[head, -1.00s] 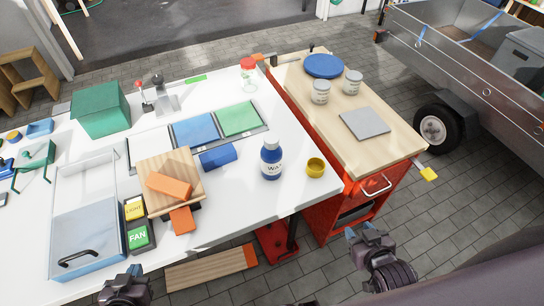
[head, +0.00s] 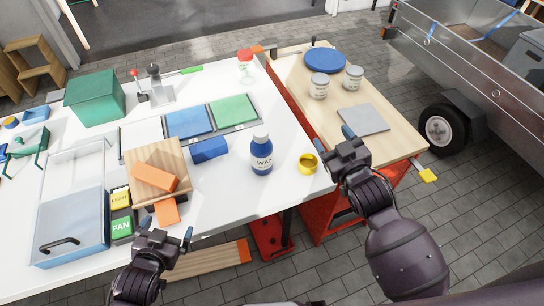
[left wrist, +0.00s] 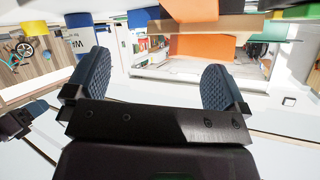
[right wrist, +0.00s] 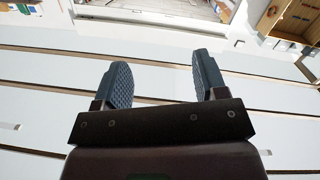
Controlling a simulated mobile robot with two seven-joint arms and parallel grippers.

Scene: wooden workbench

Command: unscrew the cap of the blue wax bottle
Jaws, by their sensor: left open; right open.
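The blue wax bottle (head: 262,160) stands upright on the white bench top, its label facing me and its pale cap (head: 261,137) on its neck. In the left wrist view part of the bottle (left wrist: 79,20) shows upside down at the upper left. My left gripper (head: 163,236) is open and empty at the bench's front edge, left of and nearer than the bottle. My right gripper (head: 345,150) is open and empty to the right of the bottle, apart from it. The right wrist view shows nothing between its fingers (right wrist: 158,80).
A yellow cup-like ring (head: 308,164) stands between the bottle and my right gripper. A red cart (head: 325,213) adjoins the bench at right.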

